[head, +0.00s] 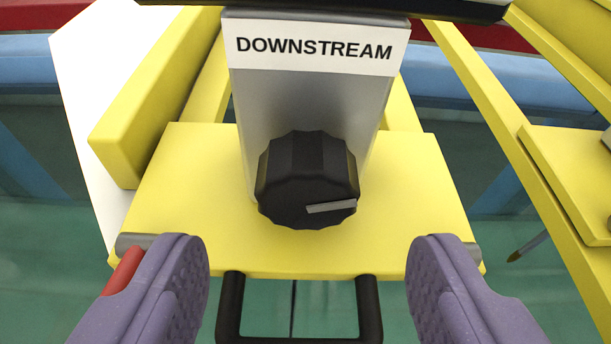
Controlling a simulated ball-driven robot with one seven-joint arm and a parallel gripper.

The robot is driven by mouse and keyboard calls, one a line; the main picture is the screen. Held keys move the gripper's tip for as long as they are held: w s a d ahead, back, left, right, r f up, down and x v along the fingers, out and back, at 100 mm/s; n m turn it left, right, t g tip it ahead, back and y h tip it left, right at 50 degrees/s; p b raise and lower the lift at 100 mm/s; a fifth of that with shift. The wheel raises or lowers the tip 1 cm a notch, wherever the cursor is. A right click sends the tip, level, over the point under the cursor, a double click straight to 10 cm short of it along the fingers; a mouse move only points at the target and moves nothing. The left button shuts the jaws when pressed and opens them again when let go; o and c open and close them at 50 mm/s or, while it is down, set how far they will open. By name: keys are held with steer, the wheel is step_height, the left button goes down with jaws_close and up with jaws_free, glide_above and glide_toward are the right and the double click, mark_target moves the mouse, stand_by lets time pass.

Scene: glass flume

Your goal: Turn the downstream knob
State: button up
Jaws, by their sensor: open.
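The downstream knob (306,180) is black with a scalloped edge and sits on the front of a grey box (285,98). A pale pointer mark on it points to the right and slightly up. A white label (314,47) reading "DOWNSTREAM" is on the box above the knob. My gripper (308,262) is open, with one purple padded finger at the lower left and one at the lower right. The knob lies ahead of the gap between the fingers, and neither finger touches it. Nothing is between the fingertips except the view of the yellow plate and black handle behind.
A yellow plate (405,200) carries the grey box, with yellow beams rising on both sides. A black U-shaped handle (300,341) hangs below its front edge. A dark bar (330,8) crosses above the label. A white panel (95,60) stands at left. A thin brush-like tool (527,247) shows at right.

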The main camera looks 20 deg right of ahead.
mark_target(309, 209)
steer(key=x, duration=0.4)
steer(key=shift+w+d, duration=0.1)
steer(key=shift+w, duration=0.1)
steer(key=shift+c, duration=0.3)
steer(key=c, duration=1)
steer(key=b, duration=0.3)
steer(key=shift+f, duration=0.4)
steer(key=shift+r+m+y+b, duration=0.1)
steer(key=shift+m+y+b, duration=0.35)
steer(key=shift+b, duration=0.45)
steer(key=shift+r, duration=0.2)
